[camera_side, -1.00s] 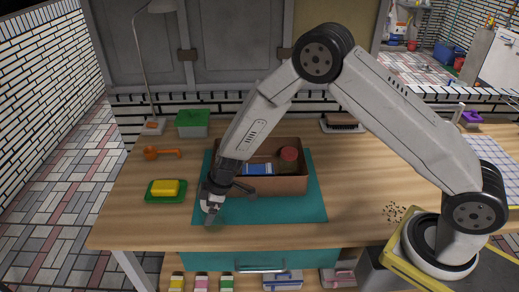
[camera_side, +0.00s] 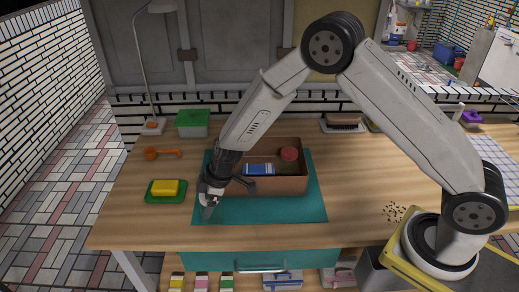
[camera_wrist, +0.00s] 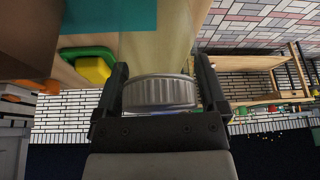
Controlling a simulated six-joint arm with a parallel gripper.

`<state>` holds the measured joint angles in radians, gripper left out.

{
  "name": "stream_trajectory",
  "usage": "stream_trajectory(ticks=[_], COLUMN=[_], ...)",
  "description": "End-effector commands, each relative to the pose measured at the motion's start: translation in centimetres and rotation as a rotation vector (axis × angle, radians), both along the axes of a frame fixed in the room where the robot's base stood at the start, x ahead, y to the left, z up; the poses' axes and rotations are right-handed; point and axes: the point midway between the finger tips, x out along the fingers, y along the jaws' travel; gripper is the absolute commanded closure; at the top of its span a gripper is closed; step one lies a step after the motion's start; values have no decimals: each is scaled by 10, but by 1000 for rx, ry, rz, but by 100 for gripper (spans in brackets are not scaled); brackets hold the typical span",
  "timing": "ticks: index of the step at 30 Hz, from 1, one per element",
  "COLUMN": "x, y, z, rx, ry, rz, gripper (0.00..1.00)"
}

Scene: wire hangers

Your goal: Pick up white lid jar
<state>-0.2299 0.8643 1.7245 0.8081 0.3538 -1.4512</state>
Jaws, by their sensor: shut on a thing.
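My gripper (camera_side: 211,194) is at the left end of the teal mat, in front of the brown box's left end. In the wrist view its two fingers (camera_wrist: 162,90) stand on either side of a round, ridged, greyish-white lid (camera_wrist: 160,93). They are shut on this white lid jar. In the side view the jar is mostly covered by the fingers, with only a small pale patch showing.
The brown box (camera_side: 285,186) on the teal mat (camera_side: 270,212) holds a blue packet (camera_side: 258,169) and a red-lidded item (camera_side: 289,154). A yellow block (camera_side: 166,187) on a green dish lies left. An orange scoop (camera_side: 163,153) and green-lidded container (camera_side: 192,124) stand behind.

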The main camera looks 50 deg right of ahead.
Motion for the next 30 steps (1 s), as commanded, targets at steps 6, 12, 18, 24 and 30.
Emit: stream_trajectory(ticks=[6, 12, 18, 24, 30], x=[-14, -34, -57, -88, -112], y=[-4, -9, -15, -24, -30], z=[24, 48, 70, 84, 95], rx=[1, 1, 1, 0, 0], ry=[-2, -4, -2, -3, -3], rz=[-2, -1, -2, -3, -2], gripper=[78, 78, 78, 78, 78])
